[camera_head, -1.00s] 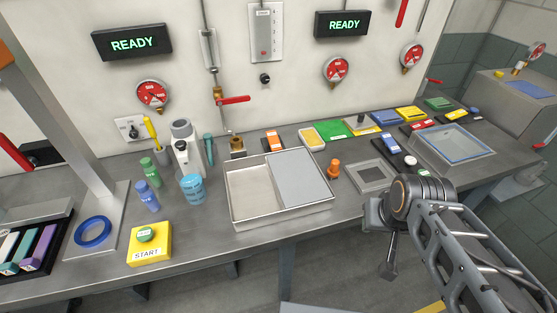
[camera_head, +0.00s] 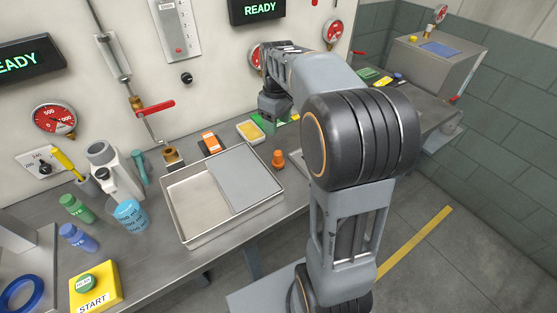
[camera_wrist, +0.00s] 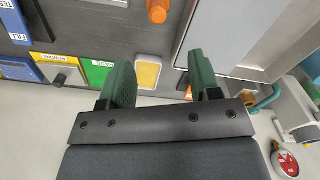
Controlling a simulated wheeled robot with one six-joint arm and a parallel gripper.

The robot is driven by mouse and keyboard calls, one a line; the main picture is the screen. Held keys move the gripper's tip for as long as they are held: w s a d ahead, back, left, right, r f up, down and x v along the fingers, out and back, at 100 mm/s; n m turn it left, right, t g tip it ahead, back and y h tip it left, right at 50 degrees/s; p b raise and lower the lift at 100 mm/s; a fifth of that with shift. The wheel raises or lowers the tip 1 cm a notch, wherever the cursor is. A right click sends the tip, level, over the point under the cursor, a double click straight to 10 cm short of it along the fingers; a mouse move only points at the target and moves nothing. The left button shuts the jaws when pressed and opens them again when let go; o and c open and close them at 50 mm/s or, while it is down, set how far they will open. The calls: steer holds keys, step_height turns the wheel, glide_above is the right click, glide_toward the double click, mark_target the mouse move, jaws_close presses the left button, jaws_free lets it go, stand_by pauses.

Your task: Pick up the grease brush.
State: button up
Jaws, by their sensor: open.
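No thing is plainly readable as the grease brush. A yellow-handled tool (camera_head: 65,160) stands tilted in a small grey cup at the left back of the bench; its lower end is hidden, and I cannot tell if it is a brush. A slim teal tool (camera_head: 138,168) stands beside the white pump-like device. My gripper (camera_wrist: 162,78) is open and empty, its two green fingers apart in the wrist view, above the bench near the yellow-and-white pad (camera_wrist: 148,73). In the head view my gripper's end is partly hidden, far right of the yellow-handled tool.
A metal tray (camera_head: 180,215) lies mid-bench, with an orange knob (camera_head: 278,160) to its right. A yellow START box (camera_head: 95,288) is in front. A red-handled valve (camera_head: 153,108) projects from the wall.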

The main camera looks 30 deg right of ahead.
mark_target(278, 152)
steer(key=f, duration=0.7)
steer(key=shift+w+d+f, duration=0.15)
steer(key=shift+d+f, duration=0.05)
steer(key=shift+f, duration=0.1)
steer(key=shift+f+p, duration=0.4)
steer(key=shift+f, duration=2.5)
steer(key=shift+c, duration=0.2)
steer(key=c, duration=1)
steer(key=shift+r, duration=0.15)
steer(key=shift+r, duration=0.55)
steer(key=s+a+r, duration=0.3)
steer(key=r, duration=0.1)
steer(key=s+a+r+b, duration=0.1)
steer(key=s+a+r, duration=0.2)
steer(key=s, duration=0.1)
steer(key=s+a+r+b, duration=0.1)
steer(key=s+a+r, duration=0.1)
steer(key=s+r, duration=0.2)
steer(key=shift+a+r, duration=0.35)
steer(key=shift+a, duration=0.05)
